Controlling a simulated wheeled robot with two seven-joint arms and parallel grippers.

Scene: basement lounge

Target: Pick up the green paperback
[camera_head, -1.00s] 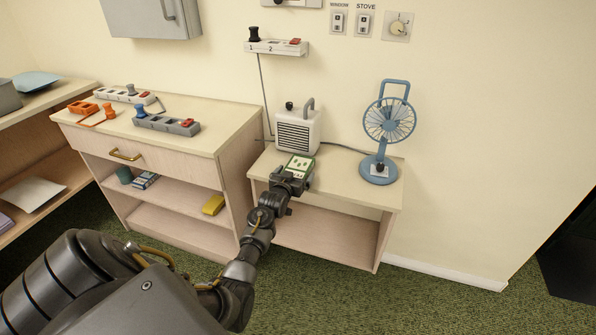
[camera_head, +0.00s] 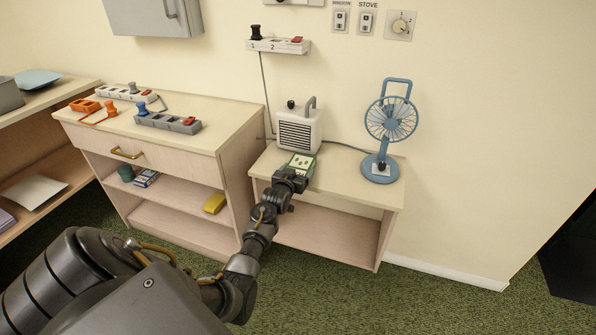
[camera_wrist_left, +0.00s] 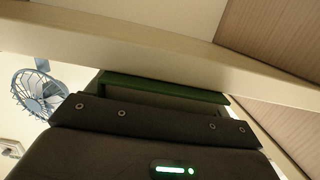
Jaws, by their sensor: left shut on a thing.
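The green paperback (camera_head: 301,164), with a pale patterned panel on its cover, is at the front left of the low side table (camera_head: 345,187), in front of the small heater. My left gripper (camera_head: 292,177) reaches in from the front and is shut on the near edge of the paperback. In the left wrist view a green edge of the paperback (camera_wrist_left: 160,87) shows just beyond the dark gripper body (camera_wrist_left: 155,115). The fingertips are largely hidden. I cannot tell whether the paperback touches the table top. My right gripper is not in view.
A white heater (camera_head: 298,133) stands close behind the paperback. A blue fan (camera_head: 381,168) stands to the right on the same table. A taller cabinet (camera_head: 215,140) with power strips is to the left.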

